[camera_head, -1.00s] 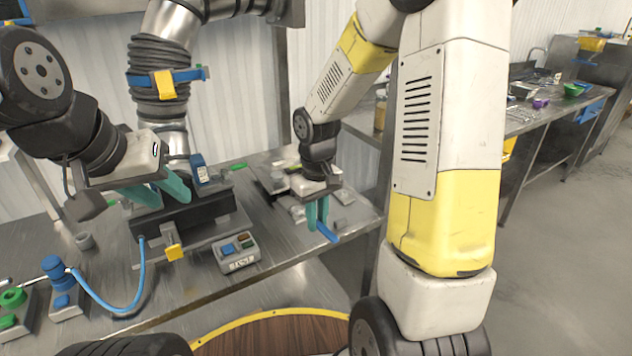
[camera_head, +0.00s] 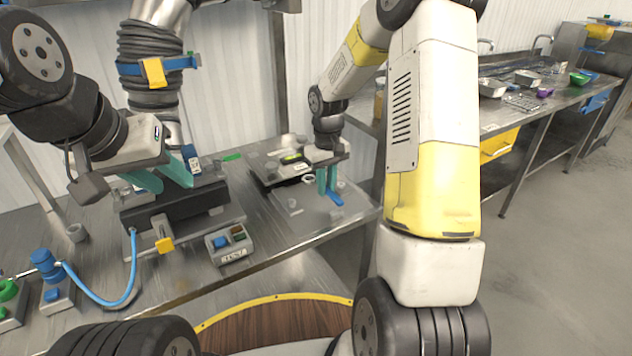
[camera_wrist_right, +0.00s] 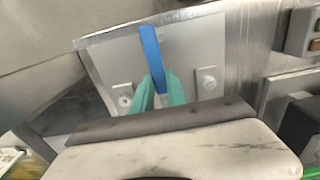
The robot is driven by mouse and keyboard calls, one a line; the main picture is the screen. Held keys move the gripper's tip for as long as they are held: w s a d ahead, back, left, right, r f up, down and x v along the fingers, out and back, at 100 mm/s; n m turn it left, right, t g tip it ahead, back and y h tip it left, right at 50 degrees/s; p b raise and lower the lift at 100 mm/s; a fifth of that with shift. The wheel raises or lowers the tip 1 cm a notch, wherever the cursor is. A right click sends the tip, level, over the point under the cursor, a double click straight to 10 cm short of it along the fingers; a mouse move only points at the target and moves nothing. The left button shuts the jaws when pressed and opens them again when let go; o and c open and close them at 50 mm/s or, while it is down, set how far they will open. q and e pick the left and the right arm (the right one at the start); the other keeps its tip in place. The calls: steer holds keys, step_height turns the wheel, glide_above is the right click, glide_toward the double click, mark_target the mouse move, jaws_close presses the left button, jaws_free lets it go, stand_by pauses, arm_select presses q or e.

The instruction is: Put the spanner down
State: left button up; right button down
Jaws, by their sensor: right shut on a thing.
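The blue spanner is held between the teal fingers of my right gripper (camera_head: 328,180). Its blue end (camera_head: 336,200) points down and toward the front right in the head view. In the right wrist view the spanner (camera_wrist_right: 151,52) extends beyond the shut fingers (camera_wrist_right: 160,92), over a grey metal plate (camera_wrist_right: 195,45). I cannot tell whether it touches the plate. My left gripper (camera_head: 168,178) has its teal fingers apart beside the black clamp block, with nothing seen between them.
A scale-like device (camera_head: 285,165) is behind the right gripper. Another counter (camera_head: 510,115) stands at the right.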

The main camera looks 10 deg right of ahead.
steer(key=shift+f, duration=1.75)
steer(key=shift+f, duration=0.15)
steer(key=c, duration=1.3)
jaws_free()
steer(key=shift+c, duration=0.2)
step_height(320, 180, up, 12)
steer(key=shift+r, duration=0.15)
steer(key=s+r+m+t, duration=0.1)
steer(key=s+r, duration=0.3)
steer(key=s, duration=0.4)
steer(key=s+a+r+m+t+y, duration=0.1)
steer(key=s+r+t, duration=0.2)
steer(key=s+r, duration=0.2)
steer(key=s+a+r+m+t+y, duration=0.1)
steer(key=s+r, duration=0.4)
steer(key=s, duration=0.6)
steer(key=shift+r+t, duration=0.25)
steer(key=shift+t, duration=0.35)
